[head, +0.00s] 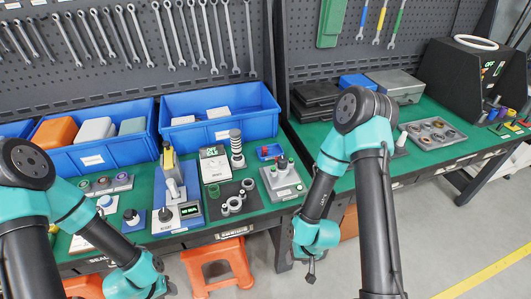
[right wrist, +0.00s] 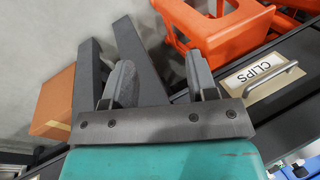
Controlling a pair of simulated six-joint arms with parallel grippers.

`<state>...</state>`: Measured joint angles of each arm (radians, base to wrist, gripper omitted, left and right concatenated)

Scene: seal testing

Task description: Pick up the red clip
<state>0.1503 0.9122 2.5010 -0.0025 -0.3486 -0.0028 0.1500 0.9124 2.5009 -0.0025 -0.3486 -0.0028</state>
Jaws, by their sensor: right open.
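I cannot clearly make out a red clip in either view. In the head view, a small blue tray (head: 270,152) on the green bench holds tiny items with a hint of red, too small to identify. A drawer front labelled CLIPS (right wrist: 262,74) with a metal handle shows in the right wrist view. My right gripper (head: 311,270) hangs in front of the bench, below its top. In the right wrist view my right gripper (right wrist: 158,82) is open and empty, apart from the drawer. My left wrist is low at the left; its fingers do not show clearly.
Large blue bins (head: 222,110) stand at the back of the bench. A grey device (head: 283,181) and a tester with a display (head: 183,214) stand near its front edge. An orange stool (head: 217,263) stands below. Open floor lies to the right of my right arm.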

